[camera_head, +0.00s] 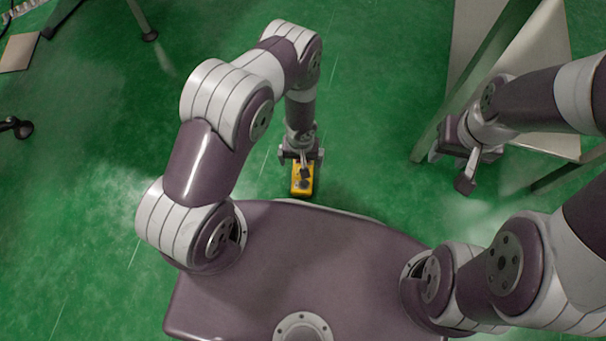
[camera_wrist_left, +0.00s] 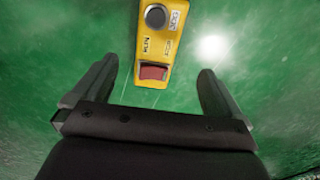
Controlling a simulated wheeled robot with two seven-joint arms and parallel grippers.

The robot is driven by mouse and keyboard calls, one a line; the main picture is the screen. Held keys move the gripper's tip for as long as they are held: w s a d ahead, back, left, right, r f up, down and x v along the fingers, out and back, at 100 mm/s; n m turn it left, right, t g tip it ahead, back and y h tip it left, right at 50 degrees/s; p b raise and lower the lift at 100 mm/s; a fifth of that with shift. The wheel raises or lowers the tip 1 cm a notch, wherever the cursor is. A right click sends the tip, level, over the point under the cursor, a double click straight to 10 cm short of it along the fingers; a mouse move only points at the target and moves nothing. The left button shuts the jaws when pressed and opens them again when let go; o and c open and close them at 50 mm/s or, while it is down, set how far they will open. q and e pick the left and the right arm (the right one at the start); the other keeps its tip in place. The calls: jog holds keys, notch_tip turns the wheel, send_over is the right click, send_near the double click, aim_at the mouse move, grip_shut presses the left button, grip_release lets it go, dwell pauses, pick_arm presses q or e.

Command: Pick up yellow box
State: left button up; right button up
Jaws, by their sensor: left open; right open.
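The yellow box (camera_head: 302,184) shows in the head view below my left gripper, just in front of my base. It is long and narrow, with a round dark knob and small labels. In the left wrist view the yellow box (camera_wrist_left: 158,50) lies ahead of the open fingers, its near end with a reddish patch roughly centred between them. My left gripper (camera_head: 302,160) is open and empty; its fingers also show in the left wrist view (camera_wrist_left: 155,95). In the head view it partly covers the box. My right gripper (camera_head: 452,168) is open and empty, off to the right.
A table or frame with a pale panel (camera_head: 548,45) and a metal edge stands at the right, close to my right arm. Legs of furniture (camera_head: 149,36) show at the upper left. The green floor (camera_head: 375,90) is clear around the box.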

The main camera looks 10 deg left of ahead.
aim_at(297, 190)
pick_arm(q)
jog(key=f+b, duration=0.2)
jog(key=f, duration=0.1)
jog(key=f+b, duration=0.2)
jog(key=f, duration=0.2)
jog(key=f+b, duration=0.3)
jog(key=shift+w+d+f, duration=0.15)
jog(key=shift+w+f, duration=0.05)
jog(key=shift+w, duration=0.2)
jog(key=shift+r, duration=0.1)
jog(key=c, duration=1.4)
jog(key=shift+r, duration=0.15)
